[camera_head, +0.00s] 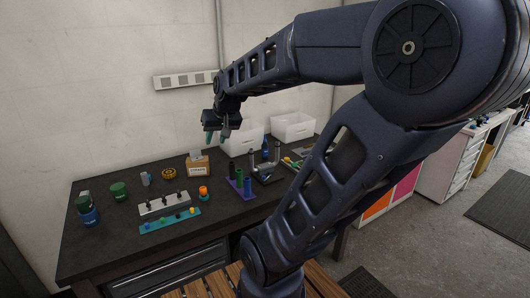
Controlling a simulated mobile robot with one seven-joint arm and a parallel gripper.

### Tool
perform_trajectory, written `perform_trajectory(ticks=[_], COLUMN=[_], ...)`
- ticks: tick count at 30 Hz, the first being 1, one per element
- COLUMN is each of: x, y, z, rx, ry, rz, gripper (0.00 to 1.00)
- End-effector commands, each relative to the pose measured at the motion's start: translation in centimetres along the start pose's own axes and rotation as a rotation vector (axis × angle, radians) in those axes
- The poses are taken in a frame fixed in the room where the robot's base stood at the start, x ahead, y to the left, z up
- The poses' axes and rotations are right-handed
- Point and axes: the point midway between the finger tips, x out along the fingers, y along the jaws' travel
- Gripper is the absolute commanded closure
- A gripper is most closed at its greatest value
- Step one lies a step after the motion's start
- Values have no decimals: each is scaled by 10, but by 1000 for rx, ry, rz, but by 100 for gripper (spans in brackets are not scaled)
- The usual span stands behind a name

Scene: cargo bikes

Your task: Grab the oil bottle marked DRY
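No DRY marking is readable at this size, so I cannot tell which bottle carries it. A dark upright container (249,164) and a blue pointed bottle (265,147) stand around a dark holder (269,178) on the bench. A purple rack (241,191) with green and dark upright cylinders stands just left of it. My gripper (217,136) hangs above the back of the bench, fingers pointing down. Its teal-tipped fingers are apart with nothing seen between them.
The dark workbench (105,239) also carries blue and green containers (87,210), a grey block with pegs (164,203), a teal strip (168,221) and an orange-topped item (203,192). White bins (292,127) stand at the back. My arm hides the bench's right part.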

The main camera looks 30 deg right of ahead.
Motion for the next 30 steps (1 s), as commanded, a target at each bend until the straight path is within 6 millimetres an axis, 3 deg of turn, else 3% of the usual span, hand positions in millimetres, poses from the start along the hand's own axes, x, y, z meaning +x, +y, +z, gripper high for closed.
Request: perform_trajectory(ticks=[6, 14, 21, 30], x=[41, 93, 145, 209], y=[14, 48, 94, 170], z=[-64, -130, -179, -218], rx=[106, 238, 351, 468], ry=[89, 206, 313, 441], rz=[-29, -3, 79, 253], gripper=[67, 67, 67, 67])
